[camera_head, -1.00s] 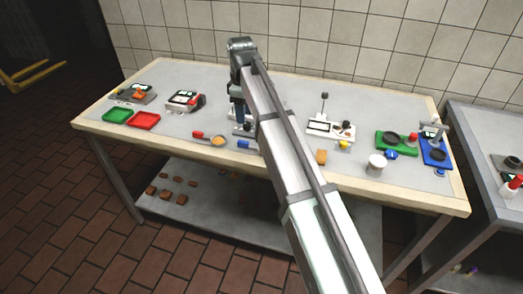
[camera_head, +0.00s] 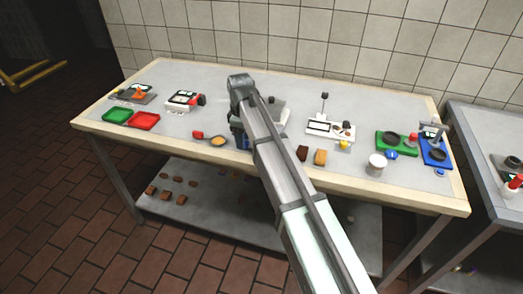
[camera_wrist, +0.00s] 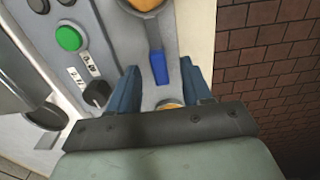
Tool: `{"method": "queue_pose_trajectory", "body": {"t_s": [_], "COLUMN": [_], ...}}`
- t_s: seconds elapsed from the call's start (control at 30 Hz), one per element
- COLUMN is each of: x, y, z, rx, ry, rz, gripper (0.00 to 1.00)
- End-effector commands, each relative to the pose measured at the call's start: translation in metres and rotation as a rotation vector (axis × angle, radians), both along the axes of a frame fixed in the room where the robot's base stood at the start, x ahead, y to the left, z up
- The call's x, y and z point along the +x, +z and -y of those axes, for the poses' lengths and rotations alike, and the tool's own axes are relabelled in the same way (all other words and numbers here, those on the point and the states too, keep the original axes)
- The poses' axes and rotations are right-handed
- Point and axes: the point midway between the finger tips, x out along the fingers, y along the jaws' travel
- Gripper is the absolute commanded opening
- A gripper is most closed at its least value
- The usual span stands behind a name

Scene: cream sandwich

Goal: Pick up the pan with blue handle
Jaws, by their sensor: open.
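The pan with the blue handle (camera_wrist: 159,69) shows in the wrist view, with its grey bowl and a tan-orange filling at the top edge, partly cut off. Its handle points down the picture, between my two fingers. My gripper (camera_wrist: 160,65) is open, one finger on each side of the handle, with gaps to both; how far above it the fingers are, I cannot tell. In the head view my gripper (camera_head: 241,139) is low near the table's front edge, and my arm hides most of this pan.
A red-handled pan (camera_head: 217,141) lies just left of my gripper. In the wrist view a panel with a green button (camera_wrist: 69,38) and dark knob (camera_wrist: 97,94) is close on the left. The table's front edge is near.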

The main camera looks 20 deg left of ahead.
Motion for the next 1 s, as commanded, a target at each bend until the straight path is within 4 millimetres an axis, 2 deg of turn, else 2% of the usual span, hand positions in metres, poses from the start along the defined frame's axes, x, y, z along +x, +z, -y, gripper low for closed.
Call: {"method": "queue_pose_trajectory", "body": {"t_s": [0.13, 0.37, 0.87, 1.0], "x": [-0.0005, 0.0001, 0.0, 0.0], "y": [-0.0147, -0.0159, -0.0158, -0.0158], "z": [0.0009, 0.0006, 0.0008, 0.0008], "rx": [0.0, 0.0, 0.0, 0.0], "ry": [0.001, 0.001, 0.001, 0.001], "rz": [0.001, 0.002, 0.002, 0.002], "gripper": [0.49, 0.49, 0.02, 0.0]}}
